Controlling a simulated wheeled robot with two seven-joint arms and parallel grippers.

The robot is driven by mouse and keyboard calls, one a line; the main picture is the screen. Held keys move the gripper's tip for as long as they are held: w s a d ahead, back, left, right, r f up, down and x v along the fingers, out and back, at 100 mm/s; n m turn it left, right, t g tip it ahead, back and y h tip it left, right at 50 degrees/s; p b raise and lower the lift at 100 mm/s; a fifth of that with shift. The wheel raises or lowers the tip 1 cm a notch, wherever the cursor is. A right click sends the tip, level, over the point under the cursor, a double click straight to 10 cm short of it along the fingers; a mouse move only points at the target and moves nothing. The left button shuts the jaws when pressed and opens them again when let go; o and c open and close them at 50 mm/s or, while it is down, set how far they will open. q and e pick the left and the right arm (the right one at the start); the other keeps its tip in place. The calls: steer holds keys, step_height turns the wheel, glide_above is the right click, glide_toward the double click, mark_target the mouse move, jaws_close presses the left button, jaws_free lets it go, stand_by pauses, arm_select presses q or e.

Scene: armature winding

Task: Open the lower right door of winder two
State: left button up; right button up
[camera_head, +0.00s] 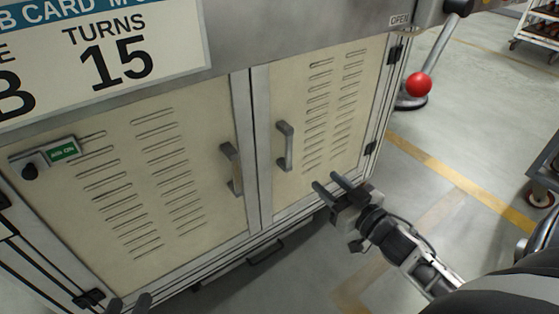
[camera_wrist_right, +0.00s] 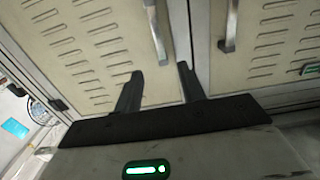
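The lower right door (camera_head: 325,110) of the winder cabinet is cream, with slotted vents, and looks shut. Its grey bar handle (camera_head: 285,147) is upright near its left edge. In the right wrist view, which is turned over, this door (camera_wrist_right: 85,45) is on the left and its handle (camera_wrist_right: 157,35) at top centre. My right gripper (camera_head: 326,181) is open and empty, low in front of this door, below and right of the handle. Its fingers (camera_wrist_right: 160,80) stand apart, clear of the handle. My left gripper (camera_head: 128,304) shows only finger tips at the bottom edge, apart and empty.
The lower left door (camera_head: 160,175) looks shut, with its own handle (camera_head: 231,169) and a green label (camera_head: 63,151). A lever with a red knob (camera_head: 418,85) stands right of the cabinet. Floor right of the cabinet is open up to a wheeled cart (camera_head: 543,180).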

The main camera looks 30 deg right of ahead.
mark_target(290, 149)
steer(key=w+b, duration=0.1)
steer(key=w, duration=0.4)
steer(key=w+b, duration=0.1)
steer(key=w, duration=0.4)
steer(key=w+b, duration=0.2)
steer(key=w, duration=0.3)
steer(key=shift+w+a+f, duration=0.1)
steer(key=shift+w+a, duration=0.3)
arm_select(q)
steer(key=shift+w+d+r+n+t+h, duration=0.25)
steer(key=shift+d+r+n+t+h, duration=0.25)
steer(key=shift+d+r+n+h, duration=0.25)
arm_select(e)
steer(key=shift+w, duration=0.2)
arm_select(q)
steer(key=shift+a, duration=0.1)
arm_select(e)
jaws_close()
